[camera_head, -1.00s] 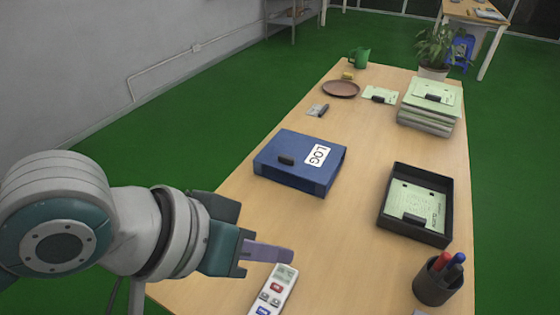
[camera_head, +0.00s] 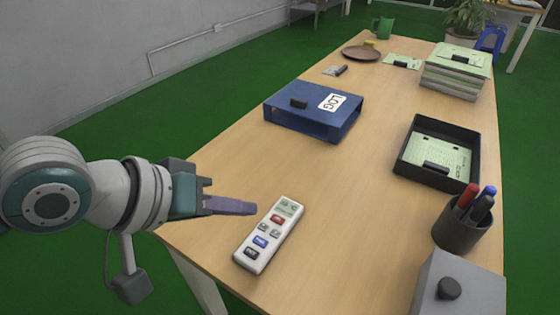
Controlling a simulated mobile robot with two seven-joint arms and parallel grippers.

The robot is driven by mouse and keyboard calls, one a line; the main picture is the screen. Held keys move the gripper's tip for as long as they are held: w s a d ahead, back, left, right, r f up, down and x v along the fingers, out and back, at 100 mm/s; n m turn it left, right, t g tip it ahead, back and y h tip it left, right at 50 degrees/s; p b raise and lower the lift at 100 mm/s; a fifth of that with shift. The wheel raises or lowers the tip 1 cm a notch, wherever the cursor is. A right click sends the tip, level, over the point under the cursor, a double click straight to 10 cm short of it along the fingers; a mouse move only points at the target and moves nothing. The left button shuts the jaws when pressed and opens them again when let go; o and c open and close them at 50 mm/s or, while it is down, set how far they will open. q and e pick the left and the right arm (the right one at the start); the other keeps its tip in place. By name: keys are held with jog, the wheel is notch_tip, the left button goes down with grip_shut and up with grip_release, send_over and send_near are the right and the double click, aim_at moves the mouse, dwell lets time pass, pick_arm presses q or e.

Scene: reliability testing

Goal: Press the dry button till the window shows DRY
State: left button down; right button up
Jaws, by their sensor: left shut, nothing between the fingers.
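A white remote (camera_head: 269,234) lies on the table near its front left edge. It has a small grey window (camera_head: 289,207) at its far end; the text there is too small to read. Below the window are a red button (camera_head: 277,219), small grey buttons, a blue button (camera_head: 260,241) and a dark button (camera_head: 252,254). I cannot read which button is marked dry. My left gripper (camera_head: 250,207) is shut and empty, its fingertips just left of the remote's upper part, apparently apart from it. My right gripper is out of view.
A black tray (camera_head: 472,165) with a green sheet, a dark pen cup (camera_head: 462,232) and a grey box with a black knob (camera_head: 460,285) stand on the right. The table between is clear.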

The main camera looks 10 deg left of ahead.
pick_arm(q)
jog(key=b, duration=0.8)
send_over(246, 259)
notch_tip(246, 259, down, 8)
jog(key=shift+r, duration=0.1)
jog(key=shift+f, duration=0.5)
dwell(1.1)
jog(key=shift+f+b, duration=0.45)
jog(key=shift+f, duration=0.3)
dwell(0.4)
dwell(0.3)
jog(key=shift+r+p, duration=0.7)
jog(key=shift+r, duration=0.05)
